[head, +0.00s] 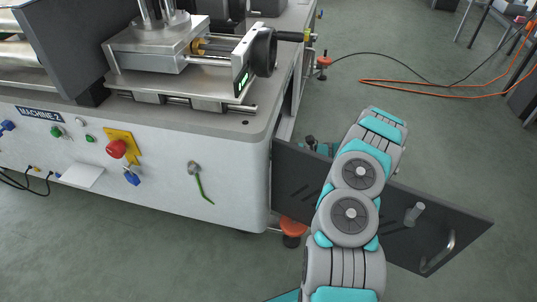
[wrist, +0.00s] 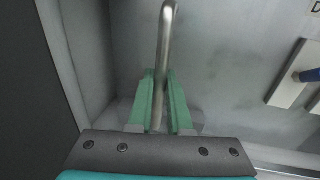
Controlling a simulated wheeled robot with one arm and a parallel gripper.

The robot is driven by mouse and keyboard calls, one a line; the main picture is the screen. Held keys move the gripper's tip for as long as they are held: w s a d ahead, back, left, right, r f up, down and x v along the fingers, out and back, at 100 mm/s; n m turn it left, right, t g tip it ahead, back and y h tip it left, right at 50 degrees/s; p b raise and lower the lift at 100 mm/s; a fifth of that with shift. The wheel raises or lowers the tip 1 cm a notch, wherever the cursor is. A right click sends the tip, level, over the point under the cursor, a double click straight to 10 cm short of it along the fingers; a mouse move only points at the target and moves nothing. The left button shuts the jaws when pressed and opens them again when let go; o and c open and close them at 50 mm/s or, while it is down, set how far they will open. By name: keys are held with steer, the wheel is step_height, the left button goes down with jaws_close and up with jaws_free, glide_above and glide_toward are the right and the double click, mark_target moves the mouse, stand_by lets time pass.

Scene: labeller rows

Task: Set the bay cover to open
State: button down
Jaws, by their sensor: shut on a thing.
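In the wrist view my gripper (wrist: 162,78) has its two green fingers closed on a curved metal bar handle (wrist: 166,30), which runs between them. The handle stands out before a pale grey surface (wrist: 230,60); its fixing is hidden. In the head view my arm reaches past a dark hinged panel (head: 400,240) at the machine's right end, and my fingers are hidden. The panel stands swung out from the machine, with its own metal handle (head: 440,252) near its far right end. I cannot tell whether this panel or the gripped part is the bay cover.
The machine (head: 230,190) fills the left, with a red stop button (head: 116,148) and a green-handled lever (head: 200,183). A blue-knobbed plate (wrist: 298,76) is on the right in the wrist view. Orange cable (head: 430,83) lies on the floor at back right. Floor right of the panel is clear.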

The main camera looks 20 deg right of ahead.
steer(key=s+a, duration=0.1)
steer(key=s, duration=0.1)
steer(key=s+a, duration=0.1)
steer(key=s, duration=0.1)
steer(key=shift+a, duration=0.3)
steer(key=c, duration=1.1)
jaws_free()
steer(key=shift+d, duration=0.1)
steer(key=shift+v, duration=3.85)
